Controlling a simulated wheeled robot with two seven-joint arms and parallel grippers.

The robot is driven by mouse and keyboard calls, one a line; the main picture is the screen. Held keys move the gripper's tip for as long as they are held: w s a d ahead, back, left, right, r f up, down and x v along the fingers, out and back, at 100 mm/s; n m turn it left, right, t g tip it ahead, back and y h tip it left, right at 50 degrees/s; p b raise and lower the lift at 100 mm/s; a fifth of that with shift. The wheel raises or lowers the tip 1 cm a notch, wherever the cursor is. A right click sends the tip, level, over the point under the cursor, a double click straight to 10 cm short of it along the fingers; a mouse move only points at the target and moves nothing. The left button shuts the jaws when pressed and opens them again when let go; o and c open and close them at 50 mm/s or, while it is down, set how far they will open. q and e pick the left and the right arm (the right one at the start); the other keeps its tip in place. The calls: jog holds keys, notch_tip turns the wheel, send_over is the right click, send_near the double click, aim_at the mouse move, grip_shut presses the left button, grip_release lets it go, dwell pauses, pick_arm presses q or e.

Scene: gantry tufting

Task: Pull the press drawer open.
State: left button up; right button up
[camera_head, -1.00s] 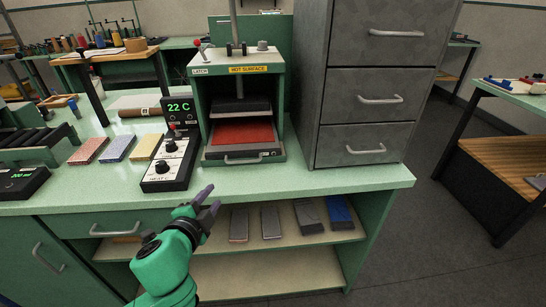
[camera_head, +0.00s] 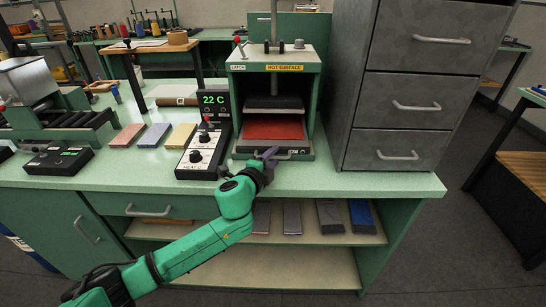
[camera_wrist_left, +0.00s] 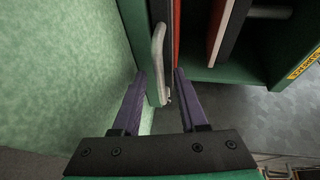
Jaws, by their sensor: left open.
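The press (camera_head: 318,95) is a green frame with a "HOT SURFACE" label, standing on the green bench. Its low drawer (camera_head: 306,154) is at the bottom front, with a red pad (camera_head: 273,130) behind the front. My left gripper (camera_head: 268,156) is at the drawer front and partly hides the pale bar handle (camera_head: 287,156). In the left wrist view the open gripper (camera_wrist_left: 158,90) has its fingers apart, and the handle (camera_wrist_left: 157,55) reaches in between them. I cannot tell whether either finger touches it. My right gripper is out of view.
A controller box (camera_head: 203,150) with knobs and a display (camera_head: 214,100) reading 22 C stand left of the press. A grey drawer cabinet (camera_head: 400,105) stands close on the right. Colored blocks (camera_head: 155,135) lie further left. A shelf (camera_head: 340,235) is below the bench top.

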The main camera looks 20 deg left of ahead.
pick_arm(q)
jog(key=shift+w, duration=0.15)
grip_shut()
jog(key=shift+f, duration=0.1)
